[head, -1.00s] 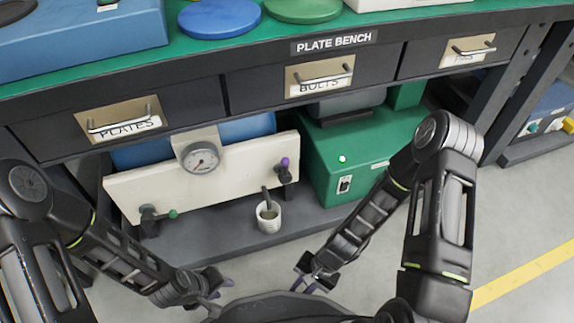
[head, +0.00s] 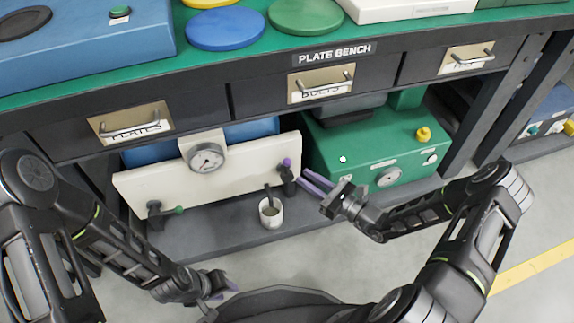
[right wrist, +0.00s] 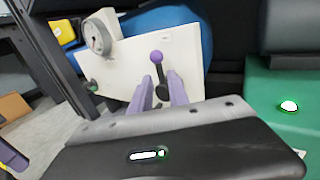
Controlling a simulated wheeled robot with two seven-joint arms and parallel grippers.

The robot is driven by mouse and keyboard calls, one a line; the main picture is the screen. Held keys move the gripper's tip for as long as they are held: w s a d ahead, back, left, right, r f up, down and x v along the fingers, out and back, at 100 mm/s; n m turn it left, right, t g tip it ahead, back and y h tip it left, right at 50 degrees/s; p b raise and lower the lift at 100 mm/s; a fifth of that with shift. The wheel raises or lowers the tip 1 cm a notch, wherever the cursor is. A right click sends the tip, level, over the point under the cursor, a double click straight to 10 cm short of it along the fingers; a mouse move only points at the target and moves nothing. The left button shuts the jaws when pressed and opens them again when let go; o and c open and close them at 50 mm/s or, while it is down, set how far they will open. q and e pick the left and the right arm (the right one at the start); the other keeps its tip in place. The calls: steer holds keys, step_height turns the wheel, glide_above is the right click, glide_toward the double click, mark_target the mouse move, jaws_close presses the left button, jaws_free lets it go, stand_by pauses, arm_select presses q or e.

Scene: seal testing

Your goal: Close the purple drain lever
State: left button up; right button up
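The purple drain lever (head: 287,162) has a purple ball knob on a short black stem. It points up from a dark valve at the right end of the white panel (head: 215,183). In the right wrist view the purple lever (right wrist: 157,57) stands upright just beyond my fingertips. My right gripper (head: 304,178) is open, its two purple fingers reaching left toward the valve; in the right wrist view the gripper (right wrist: 162,88) shows a gap between its fingers. I see no clear contact with the lever. My left gripper (head: 228,285) hangs low near my base; its opening is unclear.
A green-knobbed lever (head: 178,210) lies sideways at the panel's left end. A round gauge (head: 207,158) sits at the panel's top. A white cup (head: 271,213) stands below the purple lever. A green box (head: 385,150) is to the right, under the drawers.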

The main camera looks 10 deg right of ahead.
mark_target(287, 166)
steer(key=shift+a, duration=0.1)
steer(key=b+x, duration=0.2)
steer(key=x, duration=0.5)
steer(key=shift+w+a+f, duration=0.1)
steer(key=shift+w+a, duration=0.1)
steer(key=shift+w, duration=0.05)
steer(key=shift+c, duration=0.5)
jaws_close()
steer(key=shift+a, duration=0.1)
stand_by(0.6)
